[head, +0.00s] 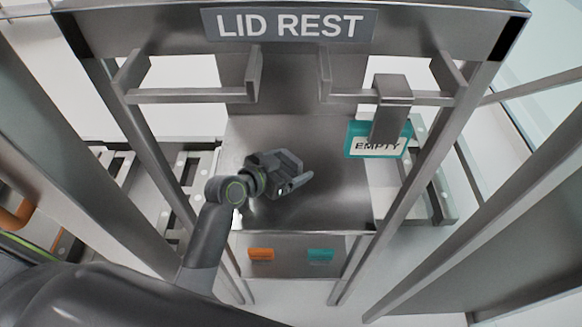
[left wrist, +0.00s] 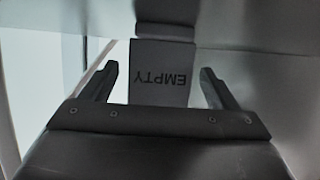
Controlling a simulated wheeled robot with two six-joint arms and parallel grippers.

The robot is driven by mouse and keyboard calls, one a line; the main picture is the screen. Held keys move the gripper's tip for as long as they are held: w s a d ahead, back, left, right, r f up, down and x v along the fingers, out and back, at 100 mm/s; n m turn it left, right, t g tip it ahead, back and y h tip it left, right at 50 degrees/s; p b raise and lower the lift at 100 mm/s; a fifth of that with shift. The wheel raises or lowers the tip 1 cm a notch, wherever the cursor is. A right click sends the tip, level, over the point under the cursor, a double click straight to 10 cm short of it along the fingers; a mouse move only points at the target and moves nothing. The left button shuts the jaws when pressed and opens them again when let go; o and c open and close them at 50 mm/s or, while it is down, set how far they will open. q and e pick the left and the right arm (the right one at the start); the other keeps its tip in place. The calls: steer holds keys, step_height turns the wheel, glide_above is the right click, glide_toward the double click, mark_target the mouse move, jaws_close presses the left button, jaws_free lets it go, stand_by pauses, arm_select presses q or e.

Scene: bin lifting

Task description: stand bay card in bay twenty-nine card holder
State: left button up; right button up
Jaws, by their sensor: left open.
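A teal-edged bay card (head: 360,150) reading "EMPTY" hangs below a grey bracket (head: 393,88) on the right side of the metal stand. In the left wrist view the card (left wrist: 160,62) appears grey, with its word upside down, between the fingers and beyond them. My left gripper (head: 304,178) is open and empty over the steel shelf, left of the card and apart from it; its spread fingers also show in the left wrist view (left wrist: 160,84). I cannot make out a holder marked twenty-nine. My right gripper is not in view.
A sign (head: 291,25) reading "LID REST" tops the stand. Upright posts flank the steel shelf (head: 310,212), which looks bare. Small orange (head: 261,254) and teal (head: 321,256) plates sit on the front panel below. Rails (head: 195,95) cross behind the gripper.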

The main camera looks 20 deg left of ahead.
arm_select(q)
steer(key=shift+w+d+f, duration=0.15)
steer(key=shift+w+d, duration=0.05)
steer(key=shift+w, duration=0.15)
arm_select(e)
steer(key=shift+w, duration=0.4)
